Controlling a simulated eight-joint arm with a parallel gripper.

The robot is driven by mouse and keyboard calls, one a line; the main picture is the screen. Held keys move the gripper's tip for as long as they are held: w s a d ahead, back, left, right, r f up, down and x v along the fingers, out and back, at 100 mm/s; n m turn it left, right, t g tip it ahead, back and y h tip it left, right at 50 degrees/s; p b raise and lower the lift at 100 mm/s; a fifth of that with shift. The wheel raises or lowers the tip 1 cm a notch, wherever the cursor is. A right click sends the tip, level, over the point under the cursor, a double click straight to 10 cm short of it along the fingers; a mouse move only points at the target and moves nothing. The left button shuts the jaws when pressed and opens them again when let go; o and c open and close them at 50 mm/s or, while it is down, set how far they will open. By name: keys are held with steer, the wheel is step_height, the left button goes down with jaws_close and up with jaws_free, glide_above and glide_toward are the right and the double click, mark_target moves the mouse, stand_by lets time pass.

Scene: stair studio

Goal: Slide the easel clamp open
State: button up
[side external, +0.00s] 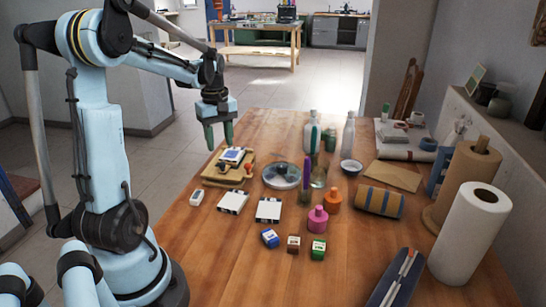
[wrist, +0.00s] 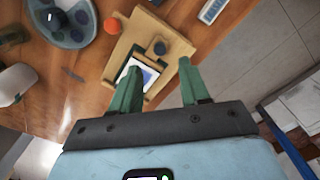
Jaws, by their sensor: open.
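The small wooden easel (side external: 212,173) lies at the left edge of the table in the side view, with a small blue-and-white picture (side external: 232,155) on it. In the wrist view the easel board (wrist: 133,41) is just ahead of my gripper. A dark round knob (wrist: 158,47) sits on the board, and the picture (wrist: 147,75) lies between wooden strips. I cannot clearly tell which strip is the clamp. My gripper (side external: 218,143) has green fingers, open and empty, above the easel's far side. In the wrist view the gripper (wrist: 160,66) has its fingertips apart, overlapping the easel's near part.
An orange knob-like object (wrist: 112,27) is beside the board. A round dish (side external: 282,176) stands right of the easel. The table's left edge is close to the easel.

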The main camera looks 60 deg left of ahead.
mark_target(222, 163)
steer(key=shift+f, duration=3.2)
jaws_close()
